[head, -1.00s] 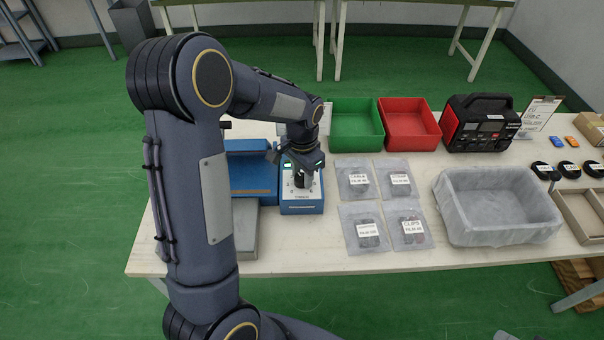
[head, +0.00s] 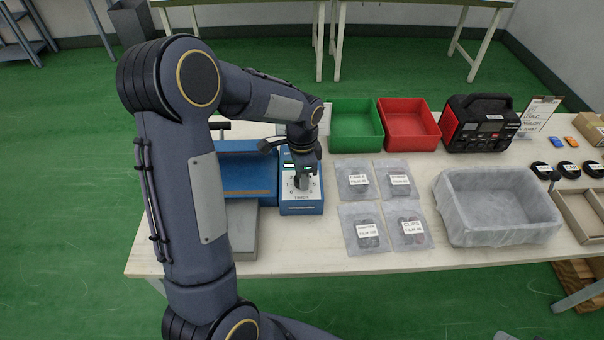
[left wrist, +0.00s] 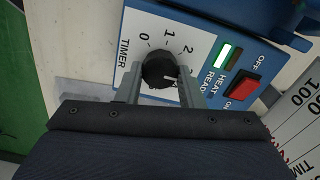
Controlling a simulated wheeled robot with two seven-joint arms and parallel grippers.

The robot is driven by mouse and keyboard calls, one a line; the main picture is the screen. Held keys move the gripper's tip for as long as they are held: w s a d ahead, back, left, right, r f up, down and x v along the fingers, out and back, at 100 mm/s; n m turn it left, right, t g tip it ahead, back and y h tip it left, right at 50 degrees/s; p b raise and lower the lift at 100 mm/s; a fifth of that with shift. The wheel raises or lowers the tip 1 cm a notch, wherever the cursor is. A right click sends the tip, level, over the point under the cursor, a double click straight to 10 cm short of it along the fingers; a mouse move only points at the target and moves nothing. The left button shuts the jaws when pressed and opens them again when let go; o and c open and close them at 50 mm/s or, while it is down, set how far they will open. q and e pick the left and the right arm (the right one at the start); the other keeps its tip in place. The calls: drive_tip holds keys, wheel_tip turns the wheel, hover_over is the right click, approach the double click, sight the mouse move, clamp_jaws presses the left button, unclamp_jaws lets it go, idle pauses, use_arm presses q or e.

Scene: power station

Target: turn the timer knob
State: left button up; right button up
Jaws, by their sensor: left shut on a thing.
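The black timer knob (left wrist: 160,70) sits on the white dial face of a blue box (head: 301,207). The numbers 0, 1 and 2 show around it in the left wrist view, and its white mark points to the right there. My left gripper (left wrist: 160,82) is shut on the knob, one finger on each side. In the head view my left gripper (head: 301,180) is over the box's dial, and the knob is mostly hidden by it. My right gripper is not in view.
A red on/off switch (left wrist: 241,88) and a lit green light (left wrist: 223,55) are beside the dial. Green (head: 356,144) and red (head: 409,143) bins stand behind. Bagged parts (head: 367,227) lie right of the box. A lined grey tray (head: 497,231) stands farther right.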

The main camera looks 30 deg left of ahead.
use_arm(q)
drive_tip(key=o, duration=1)
drive_tip(key=shift+r, duration=0.1)
wheel_tip(320, 180, up, 7)
drive_tip(key=shift+r, duration=0.3)
drive_tip(key=shift+s, duration=0.1)
